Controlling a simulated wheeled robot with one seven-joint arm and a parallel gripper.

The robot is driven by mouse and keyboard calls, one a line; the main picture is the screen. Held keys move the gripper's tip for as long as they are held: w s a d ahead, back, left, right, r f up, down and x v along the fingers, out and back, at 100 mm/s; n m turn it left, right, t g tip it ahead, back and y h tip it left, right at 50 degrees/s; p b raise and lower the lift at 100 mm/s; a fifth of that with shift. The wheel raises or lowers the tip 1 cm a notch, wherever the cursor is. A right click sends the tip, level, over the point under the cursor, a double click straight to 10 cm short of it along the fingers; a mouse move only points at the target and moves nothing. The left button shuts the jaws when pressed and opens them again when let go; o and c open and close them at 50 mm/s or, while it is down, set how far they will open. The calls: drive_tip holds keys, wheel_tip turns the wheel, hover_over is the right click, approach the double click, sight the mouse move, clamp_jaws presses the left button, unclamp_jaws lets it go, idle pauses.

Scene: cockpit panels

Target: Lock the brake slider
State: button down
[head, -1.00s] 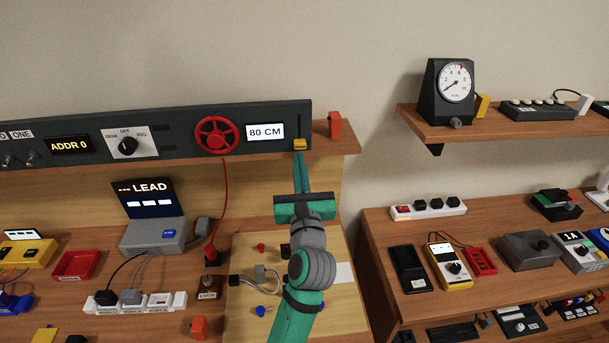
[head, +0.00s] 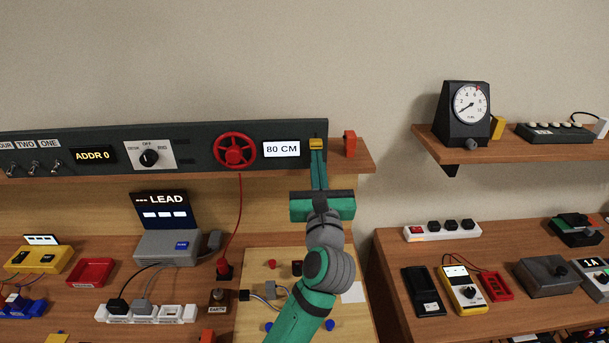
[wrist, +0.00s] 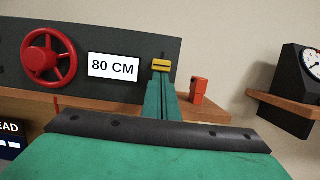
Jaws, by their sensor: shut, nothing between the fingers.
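The brake slider is a yellow knob (head: 317,143) in a vertical slot at the right end of the dark panel (head: 205,150). It sits about halfway up the panel, and in the wrist view the knob (wrist: 162,65) has some slot showing above it. My gripper (head: 317,153) is shut, with its long green fingers pointing up to the knob from below. In the wrist view the fingertips (wrist: 161,76) are right at the knob's lower edge and seem to touch it. Nothing shows between the fingers.
A red handwheel (head: 235,151) and an "80 CM" display (head: 282,149) are left of the slider. An orange block (head: 349,144) stands on the shelf just right of the panel. Below are a workbench board (head: 262,255) and a power strip (head: 442,230).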

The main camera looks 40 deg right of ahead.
drive_tip(key=shift+a+r, duration=0.15)
drive_tip(key=shift+r, duration=0.7)
drive_tip(key=s+a+f, duration=0.5)
drive_tip(key=s+f, duration=0.2)
drive_tip(key=shift+s+a, duration=0.3)
drive_tip(key=shift+s, duration=0.05)
idle(0.5)
